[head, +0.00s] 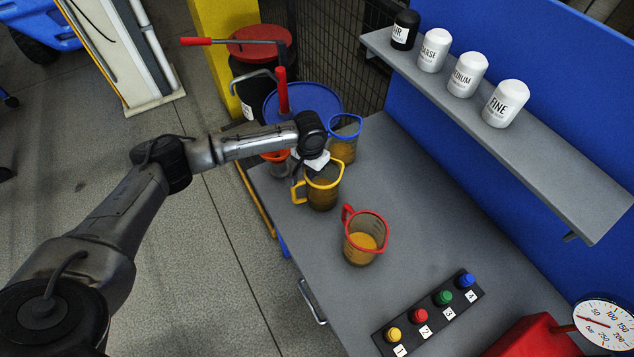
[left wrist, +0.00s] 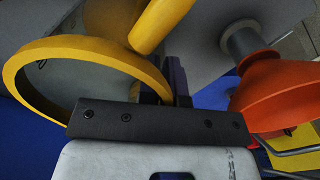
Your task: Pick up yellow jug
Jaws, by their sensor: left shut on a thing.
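The yellow jug (head: 324,197) is see-through with a yellow rim and handle and holds brown contents. In the left wrist view the yellow rim (left wrist: 40,57) and handle show close up, and my left gripper (left wrist: 178,88) is shut on the jug near the rim. The exact contact is partly hidden by the gripper body. I cannot tell whether the jug's base touches the table. My right gripper is out of view.
A blue-rimmed jug (head: 343,143) stands close behind, and an orange funnel-like object (left wrist: 275,90) sits close to the left. A red jug (head: 365,240) stands nearer the front. A button panel (head: 428,315) lies at the front. The table's right middle is clear below the shelf (head: 510,118).

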